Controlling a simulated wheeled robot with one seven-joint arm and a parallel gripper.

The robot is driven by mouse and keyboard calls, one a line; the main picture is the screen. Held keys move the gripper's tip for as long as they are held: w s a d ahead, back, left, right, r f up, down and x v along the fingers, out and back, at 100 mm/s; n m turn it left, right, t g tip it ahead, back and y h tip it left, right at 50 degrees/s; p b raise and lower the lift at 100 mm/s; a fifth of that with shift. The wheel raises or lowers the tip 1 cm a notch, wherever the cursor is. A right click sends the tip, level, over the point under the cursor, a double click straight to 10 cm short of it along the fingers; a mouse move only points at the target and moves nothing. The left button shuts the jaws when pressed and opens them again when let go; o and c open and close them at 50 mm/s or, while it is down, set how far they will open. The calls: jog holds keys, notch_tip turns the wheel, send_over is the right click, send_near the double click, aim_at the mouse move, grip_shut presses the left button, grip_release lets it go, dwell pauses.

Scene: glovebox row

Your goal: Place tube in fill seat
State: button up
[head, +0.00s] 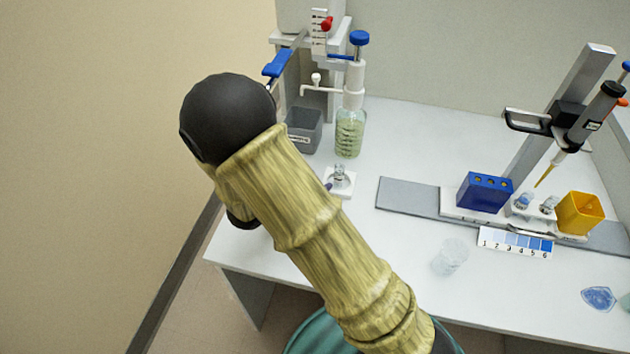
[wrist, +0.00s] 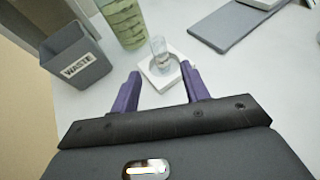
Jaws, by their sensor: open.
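A small clear tube (wrist: 158,47) stands in the white square fill seat (wrist: 149,73) in the wrist view. The tube also shows in the head view (head: 339,174), with the seat (head: 346,190) under it, below the dispenser bottle. My gripper (wrist: 161,72) is open, its two purple fingers apart on either side of the near part of the seat. The tube shows between and just beyond the fingertips, and nothing is clamped. In the head view my arm hides most of the gripper. Whether the tube's foot is fully down in the seat is too small to tell.
A grey waste bin (wrist: 77,62) stands left of the seat, and the green dispenser bottle (head: 349,132) stands behind it. To the right are a grey rail (head: 408,198), a blue block (head: 485,191), a yellow cup (head: 580,212) and a pipette stand. A clear cup (head: 450,257) stands nearer the front.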

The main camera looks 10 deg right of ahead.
jog(key=shift+d, duration=0.1)
jog(key=s+d+r+m+g+y, duration=0.1)
jog(key=s+d+m+g+y, duration=0.3)
jog(key=s+d+m+g, duration=0.6)
jog(key=s+a+r+m+t+y, duration=0.2)
jog(key=s+r+m+t+y, duration=0.1)
jog(key=m, duration=1.2)
notch_tip(320, 180, up, 3)
jog(key=t+y, duration=0.1)
jog(key=y, duration=0.2)
jog(key=shift+s+a+f+y, duration=0.2)
jog(key=shift+s+a+y, duration=0.05)
jog(key=shift+s+y, duration=0.15)
